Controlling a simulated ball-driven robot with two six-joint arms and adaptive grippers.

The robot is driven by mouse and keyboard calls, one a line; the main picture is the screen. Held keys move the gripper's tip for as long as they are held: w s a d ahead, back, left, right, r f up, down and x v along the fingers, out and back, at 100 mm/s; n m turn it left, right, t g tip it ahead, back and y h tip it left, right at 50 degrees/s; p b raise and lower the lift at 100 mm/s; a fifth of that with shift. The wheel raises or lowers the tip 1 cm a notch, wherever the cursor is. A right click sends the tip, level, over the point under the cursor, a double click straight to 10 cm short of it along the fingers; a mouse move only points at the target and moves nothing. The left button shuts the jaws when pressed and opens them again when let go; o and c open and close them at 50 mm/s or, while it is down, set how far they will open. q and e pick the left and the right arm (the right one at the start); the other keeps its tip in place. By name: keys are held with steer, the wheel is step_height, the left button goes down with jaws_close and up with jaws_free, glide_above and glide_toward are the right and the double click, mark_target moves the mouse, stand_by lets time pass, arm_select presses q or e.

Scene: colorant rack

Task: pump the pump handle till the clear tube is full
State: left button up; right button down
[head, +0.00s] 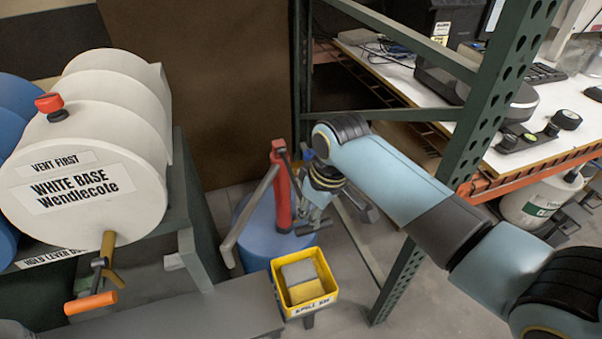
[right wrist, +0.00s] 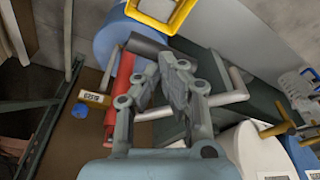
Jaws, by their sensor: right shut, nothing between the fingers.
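The red pump (head: 281,190) stands upright on a blue drum (head: 252,238), and shows in the right wrist view (right wrist: 122,85). A grey bar (head: 252,207), which looks like the pump handle, slopes down and left from its top. My right gripper (head: 316,222) is beside the pump on its right, shut and empty. Its fingers (right wrist: 178,88) fill the middle of the right wrist view, overlapping a light grey bar (right wrist: 232,97) behind them. I cannot tell whether they touch anything. I cannot make out the clear tube or its level. My left gripper is not in view.
A yellow bin (head: 329,291) with sponges stands in front of the drum. A white drum (head: 92,185) with a tap lies on a rack at left. A green rack post (head: 470,150) rises close to my right arm. A cluttered white bench (head: 440,95) is behind it.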

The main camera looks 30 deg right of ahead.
steer(key=shift+s+f+b, duration=0.15)
steer(key=shift+f+b, duration=0.5)
steer(key=shift+f, duration=1.05)
stand_by(1.0)
step_height(320, 180, up, 7)
steer(key=p, duration=0.6)
steer(key=shift+p, duration=0.3)
steer(key=shift+r+b, duration=0.25)
steer(key=shift+b, duration=0.05)
step_height(320, 180, up, 7)
steer(key=shift+r, duration=0.15)
step_height(320, 180, up, 6)
stand_by(0.3)
stand_by(0.4)
